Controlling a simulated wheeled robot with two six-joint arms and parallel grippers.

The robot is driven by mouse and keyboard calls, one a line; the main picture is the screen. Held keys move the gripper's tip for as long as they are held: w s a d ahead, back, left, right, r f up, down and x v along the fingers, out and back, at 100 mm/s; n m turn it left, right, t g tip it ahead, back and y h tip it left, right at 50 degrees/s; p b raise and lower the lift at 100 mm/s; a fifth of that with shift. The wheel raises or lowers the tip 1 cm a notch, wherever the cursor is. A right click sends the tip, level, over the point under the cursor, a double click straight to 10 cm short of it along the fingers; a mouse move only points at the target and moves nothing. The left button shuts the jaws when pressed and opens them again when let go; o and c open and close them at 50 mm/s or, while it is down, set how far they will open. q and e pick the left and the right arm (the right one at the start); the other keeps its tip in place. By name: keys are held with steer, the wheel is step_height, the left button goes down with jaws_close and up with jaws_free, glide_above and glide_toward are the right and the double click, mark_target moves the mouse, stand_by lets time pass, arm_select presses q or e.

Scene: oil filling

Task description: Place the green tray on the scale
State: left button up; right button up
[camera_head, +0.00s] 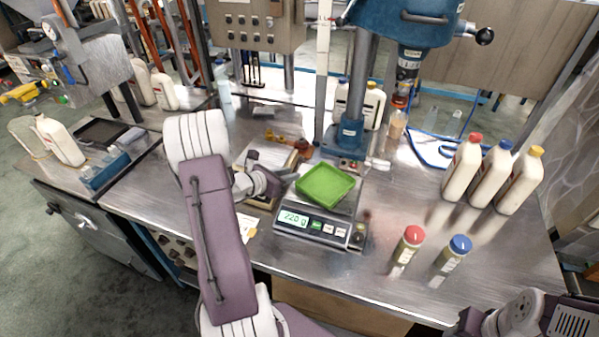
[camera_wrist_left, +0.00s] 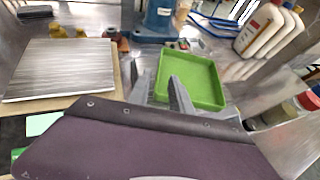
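The green tray (camera_head: 325,184) rests on the scale (camera_head: 312,228), whose lit display appears to read 220. My left gripper (camera_head: 284,182) is at the tray's left side. In the left wrist view its two fingers (camera_wrist_left: 162,92) are apart, one over the inside of the green tray (camera_wrist_left: 200,80) and the other outside its left wall. I cannot tell whether either finger touches the wall. Part of my right arm shows at the bottom right of the head view, with its gripper out of frame.
A flat metal plate (camera_wrist_left: 62,70) lies left of the scale. Two capped bottles, red (camera_head: 406,250) and blue (camera_head: 451,260), stand to its right. Several white bottles (camera_head: 490,175) stand farther right. A blue press column (camera_head: 350,135) stands behind the scale.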

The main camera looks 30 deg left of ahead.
arm_select(q)
steer(key=shift+v, duration=0.9)
steer(key=s+d+m+g+h, duration=0.1)
steer(key=d+m, duration=0.2)
steer(key=d, duration=0.2)
steer(key=s+d+f+m+g+h, duration=0.1)
steer(key=d+m+g+h, duration=0.1)
steer(key=d, duration=0.3)
steer(key=s+d+m+g+h, duration=0.1)
steer(key=d+m+g, duration=0.1)
steer(key=d+m, duration=0.2)
steer(key=shift+s+d+f, duration=0.3)
steer(key=shift+d, duration=0.15)
steer(key=s+d+m+g+y, duration=0.3)
steer(key=s+m, duration=0.3)
steer(key=m, duration=0.6)
steer(key=s+d+f+m+g+y, duration=0.1)
steer(key=s+d+m+g+y, duration=0.1)
steer(key=s+m, duration=0.5)
steer(key=d+m+g, duration=0.1)
steer(key=m, duration=0.5)
steer(key=shift+s+d+f+y, duration=0.25)
steer(key=shift+f+y, duration=0.1)
steer(key=shift+y, duration=0.05)
